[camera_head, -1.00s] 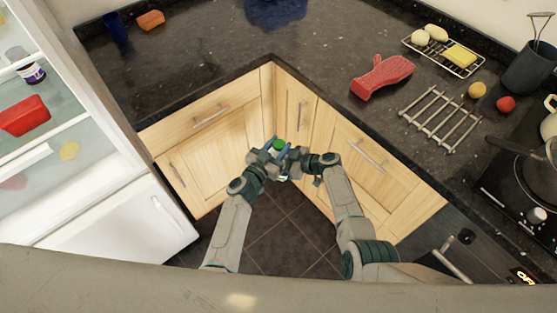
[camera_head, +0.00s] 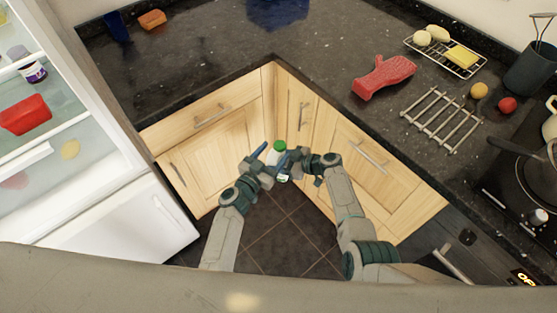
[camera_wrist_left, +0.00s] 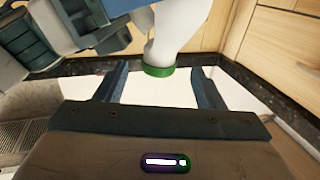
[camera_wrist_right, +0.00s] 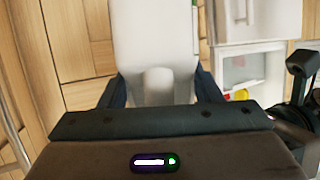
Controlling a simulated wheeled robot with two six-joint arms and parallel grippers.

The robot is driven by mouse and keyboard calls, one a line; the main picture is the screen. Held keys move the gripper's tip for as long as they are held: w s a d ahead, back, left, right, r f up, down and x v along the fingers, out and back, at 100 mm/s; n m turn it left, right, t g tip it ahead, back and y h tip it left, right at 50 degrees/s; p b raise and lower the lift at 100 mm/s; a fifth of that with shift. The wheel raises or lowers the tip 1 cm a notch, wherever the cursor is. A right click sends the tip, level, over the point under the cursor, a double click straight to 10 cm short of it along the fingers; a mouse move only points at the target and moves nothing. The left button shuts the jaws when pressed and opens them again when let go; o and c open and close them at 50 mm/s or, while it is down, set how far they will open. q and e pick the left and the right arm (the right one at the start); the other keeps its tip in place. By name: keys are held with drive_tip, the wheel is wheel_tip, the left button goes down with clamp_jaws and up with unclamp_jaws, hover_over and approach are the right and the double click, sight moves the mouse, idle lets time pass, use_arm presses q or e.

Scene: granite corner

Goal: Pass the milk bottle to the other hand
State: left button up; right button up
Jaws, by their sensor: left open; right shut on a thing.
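The milk bottle is white with a green cap (camera_head: 279,146). It is held in the air in front of the corner cabinets. My right gripper (camera_head: 289,158) is shut on the bottle; in the right wrist view the white bottle (camera_wrist_right: 155,45) fills the space between its fingers. My left gripper (camera_head: 265,160) is open, just left of the bottle. In the left wrist view the green cap (camera_wrist_left: 159,71) and white neck stand beyond and between the open fingertips (camera_wrist_left: 158,75), apart from both. Part of the bottle is hidden by the grippers in the head view.
The dark granite counter (camera_head: 200,60) runs behind. An open fridge (camera_head: 100,170) stands at left. The air around both grippers is free.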

use_arm(q)
drive_tip(key=v, duration=0.8)
drive_tip(key=s+a+f+n+g+y, duration=0.1)
drive_tip(key=s+a+f+g, duration=0.15)
drive_tip(key=s+f, duration=0.45)
drive_tip(key=s+a+f+n+g+y, duration=0.1)
drive_tip(key=s+f+g+y, duration=0.15)
drive_tip(key=f, duration=0.85)
drive_tip(key=s+a+f+n+g, duration=0.1)
drive_tip(key=s+a+f+g, duration=0.15)
drive_tip(key=s+f, duration=0.45)
drive_tip(key=s+a+f+g+y, duration=0.2)
drive_tip(key=s+a+f, duration=0.3)
drive_tip(key=s, duration=0.4)
drive_tip(key=s+a+f+n+g+y, duration=0.1)
drive_tip(key=s+a+f+g, duration=0.1)
drive_tip(key=s+a+f, duration=0.3)
drive_tip(key=s+a+f+n+g+y, duration=0.1)
drive_tip(key=s+a+f, duration=0.4)
drive_tip(key=s, duration=0.8)
wheel_tip(320, 180, down, 3)
drive_tip(key=shift+s+r+g+y, duration=0.2)
drive_tip(key=shift+s+g+y, duration=0.05)
drive_tip(key=shift+g+y, duration=0.7)
